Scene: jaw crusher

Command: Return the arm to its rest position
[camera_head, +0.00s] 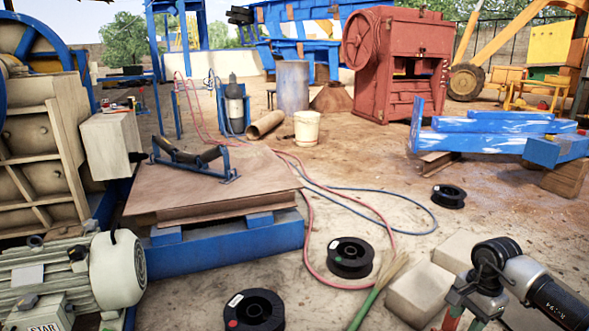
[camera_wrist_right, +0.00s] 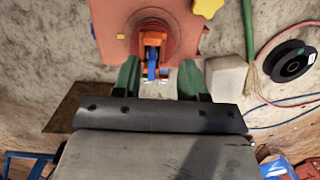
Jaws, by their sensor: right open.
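My right arm comes in at the lower right of the head view. Its gripper (camera_head: 464,318) points down there, and its fingers reach the bottom edge of the picture. In the right wrist view the two green fingers of this gripper (camera_wrist_right: 160,68) stand apart. Between and beyond them is an orange and blue handle-like part (camera_wrist_right: 153,50) on a red-orange box (camera_wrist_right: 112,22). I cannot tell whether the fingers touch that part. The box is not seen in the head view. My left arm and gripper are not in view.
Concrete blocks (camera_head: 421,292) lie beside my right arm, with a green-handled broom (camera_head: 365,306) and black spools (camera_head: 350,257) to the left. A yellow knob (camera_wrist_right: 208,8) sits on the box. A motor (camera_head: 75,270) stands lower left. Hoses cross the open dirt floor.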

